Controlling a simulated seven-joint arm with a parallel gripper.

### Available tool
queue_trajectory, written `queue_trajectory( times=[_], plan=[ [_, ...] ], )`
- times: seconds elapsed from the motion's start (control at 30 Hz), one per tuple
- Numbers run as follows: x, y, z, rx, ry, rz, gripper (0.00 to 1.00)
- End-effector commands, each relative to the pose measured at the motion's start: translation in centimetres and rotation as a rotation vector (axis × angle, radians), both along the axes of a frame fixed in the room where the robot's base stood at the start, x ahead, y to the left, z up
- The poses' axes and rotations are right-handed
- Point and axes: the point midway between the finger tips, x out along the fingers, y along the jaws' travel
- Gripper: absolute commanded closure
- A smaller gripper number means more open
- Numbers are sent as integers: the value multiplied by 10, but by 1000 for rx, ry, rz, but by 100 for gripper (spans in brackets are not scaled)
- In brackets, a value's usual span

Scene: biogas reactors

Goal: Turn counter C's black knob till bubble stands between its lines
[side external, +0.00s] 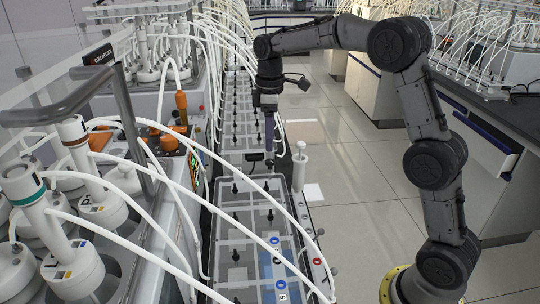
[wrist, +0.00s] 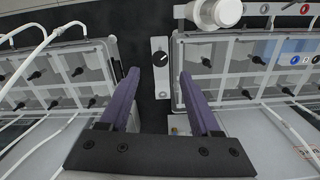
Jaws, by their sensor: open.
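My gripper (wrist: 158,76) has two purple fingers, spread apart and empty. In the side view my gripper (side external: 270,158) points down over the gap between two long grey counter units. In the wrist view a round black knob (wrist: 160,58) with a pale pointer mark sits on a narrow white plate, just beyond the fingertips and roughly centred between them. The fingers appear apart from it. The clear-lidded counter units lie to the left (wrist: 70,52) and right (wrist: 235,46) of the plate. I cannot make out the letter C, a bubble or its lines. The knob is not distinguishable in the side view.
A white upright cylinder (side external: 299,165) stands close right of my gripper; it also shows in the wrist view (wrist: 219,12). White tubes (side external: 215,170) arch over the left side. Small black fittings stud the counter lids. The floor (side external: 365,165) at right is open.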

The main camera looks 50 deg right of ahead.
Motion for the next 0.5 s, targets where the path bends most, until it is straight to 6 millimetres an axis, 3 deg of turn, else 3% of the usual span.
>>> queue_trajectory(
  times=[0.23,0.5],
  plan=[
    [-1,0,-44,1,4,0,36],
    [0,0,-62,0,0,0,36]
  ],
)
